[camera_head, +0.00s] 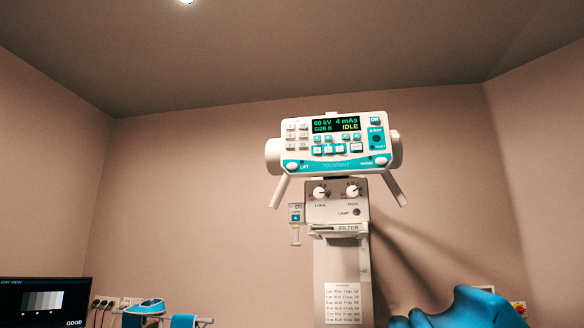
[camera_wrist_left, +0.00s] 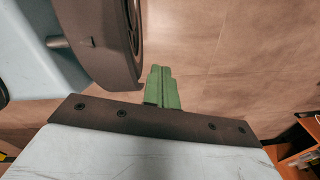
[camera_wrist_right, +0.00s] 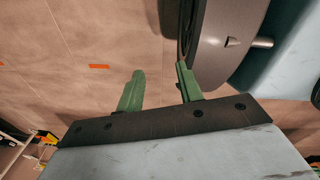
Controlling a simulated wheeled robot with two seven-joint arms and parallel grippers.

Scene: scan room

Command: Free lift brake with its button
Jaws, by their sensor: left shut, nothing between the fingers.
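The X-ray unit's control console (camera_head: 330,143) is in the middle of the head view; its display reads 60 kV, 4 mAs, SIZE B, IDLE. Two handles angle down from the head. My left gripper (camera_wrist_left: 162,72), in the left wrist view, is shut and empty. My right gripper (camera_wrist_right: 160,70), in the right wrist view, is open and empty. Neither gripper shows in the head view.
Below the console are a knob panel (camera_head: 335,208) and a column (camera_head: 342,270) with a printed chart. A monitor (camera_head: 45,303) reading GOOD is at bottom left. A blue shape (camera_head: 465,310) is at bottom right. An orange strip (camera_wrist_right: 98,66) marks the floor.

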